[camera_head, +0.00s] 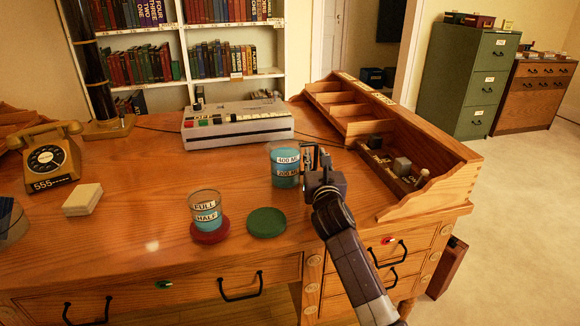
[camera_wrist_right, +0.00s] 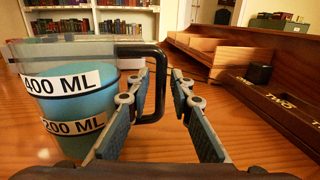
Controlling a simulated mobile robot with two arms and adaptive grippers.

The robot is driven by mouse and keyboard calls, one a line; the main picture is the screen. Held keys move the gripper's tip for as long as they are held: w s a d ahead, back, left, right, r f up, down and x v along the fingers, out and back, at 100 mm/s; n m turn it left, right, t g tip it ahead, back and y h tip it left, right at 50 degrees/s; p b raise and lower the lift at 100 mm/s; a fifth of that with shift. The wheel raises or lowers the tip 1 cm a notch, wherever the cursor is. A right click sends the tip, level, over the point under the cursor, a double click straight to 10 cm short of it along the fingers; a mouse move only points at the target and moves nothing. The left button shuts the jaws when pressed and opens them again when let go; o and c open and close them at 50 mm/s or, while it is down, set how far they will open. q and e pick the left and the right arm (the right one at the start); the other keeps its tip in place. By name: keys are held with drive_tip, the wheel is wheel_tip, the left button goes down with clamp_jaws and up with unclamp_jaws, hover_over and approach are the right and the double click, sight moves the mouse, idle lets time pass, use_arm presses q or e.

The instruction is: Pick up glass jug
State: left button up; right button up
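The glass jug (camera_head: 285,168) stands upright on the desk, clear with blue contents and white labels reading 400 ML and 200 ML. In the right wrist view the jug (camera_wrist_right: 75,105) fills the left side, and its black handle (camera_wrist_right: 158,90) reaches in between the fingers. My right gripper (camera_head: 317,160) is beside the jug, on its right. In the right wrist view this gripper (camera_wrist_right: 160,76) is open, with its fingers apart on either side of the handle's upright part. I cannot tell whether a finger touches the handle. My left gripper is not in view.
A glass labelled FULL and HALF (camera_head: 205,208) stands on a red coaster (camera_head: 210,236), with a green coaster (camera_head: 266,222) beside it. A grey machine (camera_head: 238,120) is behind the jug. A wooden organizer (camera_head: 440,182) borders the right. A telephone (camera_head: 50,160) is at left.

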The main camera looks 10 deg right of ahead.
clamp_jaws()
drive_tip(key=shift+r, duration=0.1)
drive_tip(key=shift+r, duration=0.1)
drive_tip(key=shift+r, duration=0.2)
wheel_tip(320, 180, up, 8)
drive_tip(key=p, duration=0.2)
drive_tip(key=shift+p, duration=0.4)
drive_tip(key=shift+r, duration=0.7)
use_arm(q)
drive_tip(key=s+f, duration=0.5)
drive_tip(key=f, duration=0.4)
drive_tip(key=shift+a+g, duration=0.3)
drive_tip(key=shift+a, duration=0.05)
